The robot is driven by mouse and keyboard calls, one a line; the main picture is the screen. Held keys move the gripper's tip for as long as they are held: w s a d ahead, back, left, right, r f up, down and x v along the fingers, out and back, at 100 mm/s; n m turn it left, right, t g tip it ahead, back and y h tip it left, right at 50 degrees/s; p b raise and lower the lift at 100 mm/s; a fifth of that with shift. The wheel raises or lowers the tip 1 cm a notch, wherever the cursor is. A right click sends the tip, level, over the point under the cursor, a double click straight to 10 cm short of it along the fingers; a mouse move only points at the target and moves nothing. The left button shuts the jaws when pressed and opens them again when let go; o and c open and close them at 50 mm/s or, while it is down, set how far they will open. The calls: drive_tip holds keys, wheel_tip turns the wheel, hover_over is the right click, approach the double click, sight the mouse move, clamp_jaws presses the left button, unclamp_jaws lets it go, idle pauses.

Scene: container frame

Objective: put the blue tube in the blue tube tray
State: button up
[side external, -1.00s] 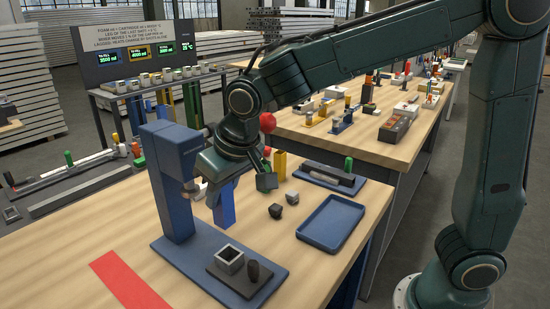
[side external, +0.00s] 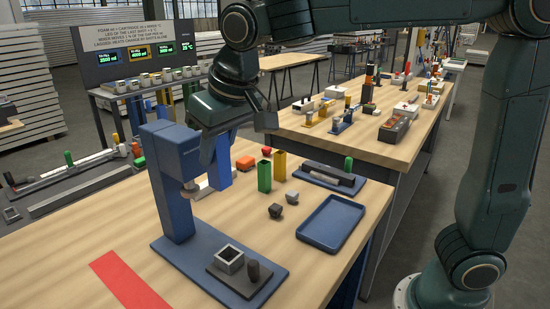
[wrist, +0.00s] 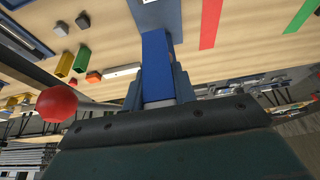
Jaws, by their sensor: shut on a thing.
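My gripper (side external: 220,140) is shut on the upper part of the blue tube (side external: 220,168) and holds it upright above the table, behind the blue press. In the wrist view the blue tube (wrist: 157,55) sits between the two fingers and points away from the camera. A shallow blue tray (side external: 311,236) lies empty on the table to the right. A second, flat blue tray (side external: 360,188) behind it carries a dark block and a green piece. I cannot tell from the pictures which tray is the tube tray.
The blue press (side external: 170,185) stands left of the tube, its base carrying a grey fixture (side external: 230,260). A red ball knob (wrist: 56,104) is close beside my gripper. Green tube (side external: 264,177), yellow tube (side external: 279,168), orange block (side external: 245,163) and dark pieces (side external: 275,211) stand nearby.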

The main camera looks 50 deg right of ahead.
drive_tip(key=shift+s+d, duration=0.1)
drive_tip(key=s+d+r+m+g+h, duration=0.1)
drive_tip(key=s+d+r+m+h, duration=0.15)
drive_tip(key=s+d+m, duration=0.6)
drive_tip(key=s+d+f+m+g+h, duration=0.1)
drive_tip(key=d+m, duration=0.3)
drive_tip(key=d, duration=0.5)
drive_tip(key=d+f+m+g+h, duration=0.1)
drive_tip(key=d+f+m+g, duration=0.1)
drive_tip(key=d+m, duration=0.3)
drive_tip(key=shift+s+d+f, duration=0.4)
drive_tip(key=shift+d+f, duration=0.2)
drive_tip(key=shift+d, duration=1.55)
drive_tip(key=shift+f+m, duration=0.15)
drive_tip(key=shift+m, duration=0.1)
wheel_tip(320, 180, down, 16)
drive_tip(key=shift+r, duration=0.25)
drive_tip(key=shift+f, duration=0.1)
drive_tip(key=shift+f, duration=2.05)
